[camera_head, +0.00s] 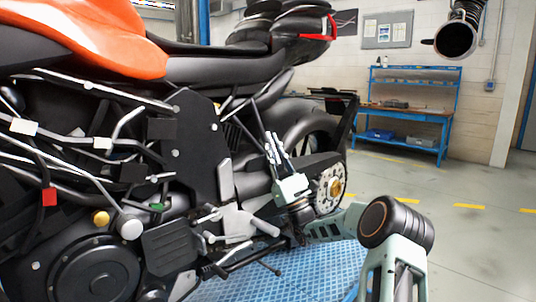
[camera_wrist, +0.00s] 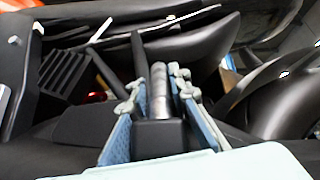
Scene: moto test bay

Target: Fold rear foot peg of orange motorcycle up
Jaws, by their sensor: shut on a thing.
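The orange motorcycle (camera_head: 185,70) fills the left and middle of the head view. My gripper (camera_head: 273,146) is beside its rear part, in front of the rear wheel, with the fingers pointing up. In the wrist view, a grey metal cylinder, seemingly the rear foot peg (camera_wrist: 160,92), stands between the two fingers. The fingers are closed on it from both sides. A dark block is at the near end of the peg. In the head view the fingers mostly hide the peg, so its fold angle is hard to tell.
A black strut (camera_wrist: 138,58) runs close beyond the fingers. The rear wheel hub (camera_head: 334,188) is right of my gripper. The bike stands on a blue tread plate (camera_head: 330,262). A blue workbench (camera_head: 408,112) stands at the back right, with open floor before it.

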